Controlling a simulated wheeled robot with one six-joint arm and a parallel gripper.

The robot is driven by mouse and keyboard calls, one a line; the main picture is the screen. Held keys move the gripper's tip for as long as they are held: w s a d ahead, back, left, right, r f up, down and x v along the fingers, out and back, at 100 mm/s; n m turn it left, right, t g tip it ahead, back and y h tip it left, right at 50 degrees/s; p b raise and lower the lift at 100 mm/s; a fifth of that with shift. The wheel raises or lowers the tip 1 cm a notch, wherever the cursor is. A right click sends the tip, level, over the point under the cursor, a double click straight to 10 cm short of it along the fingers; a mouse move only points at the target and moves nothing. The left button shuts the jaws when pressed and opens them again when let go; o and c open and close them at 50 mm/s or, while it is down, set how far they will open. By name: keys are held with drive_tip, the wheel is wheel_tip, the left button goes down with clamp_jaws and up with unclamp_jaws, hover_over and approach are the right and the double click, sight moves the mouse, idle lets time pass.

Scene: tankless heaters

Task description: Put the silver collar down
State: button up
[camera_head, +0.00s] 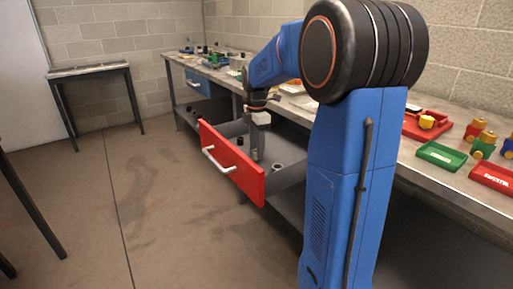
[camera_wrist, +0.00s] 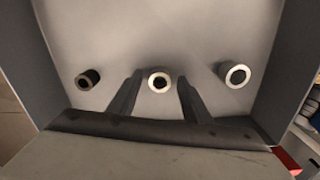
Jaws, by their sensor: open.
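In the wrist view a silver collar (camera_wrist: 159,82) with a bright rim and dark hole rests upright on the drawer floor, between my fingertips. My gripper (camera_wrist: 158,86) is open, one finger on each side of it with small gaps showing. In the head view my gripper (camera_head: 255,152) points down into the open drawer with the red front (camera_head: 232,163). The collar between the fingers is hidden there.
A dark collar (camera_wrist: 88,79) stands left and another pale-rimmed collar (camera_wrist: 234,74) stands right on the drawer floor. The drawer walls close in around my gripper. A workbench (camera_head: 468,194) above holds a green tray (camera_head: 441,156) and a red tray (camera_head: 492,176).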

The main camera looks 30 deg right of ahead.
wheel_tip(320, 180, up, 12)
idle(0.6)
drive_tip(key=shift+r, duration=0.1)
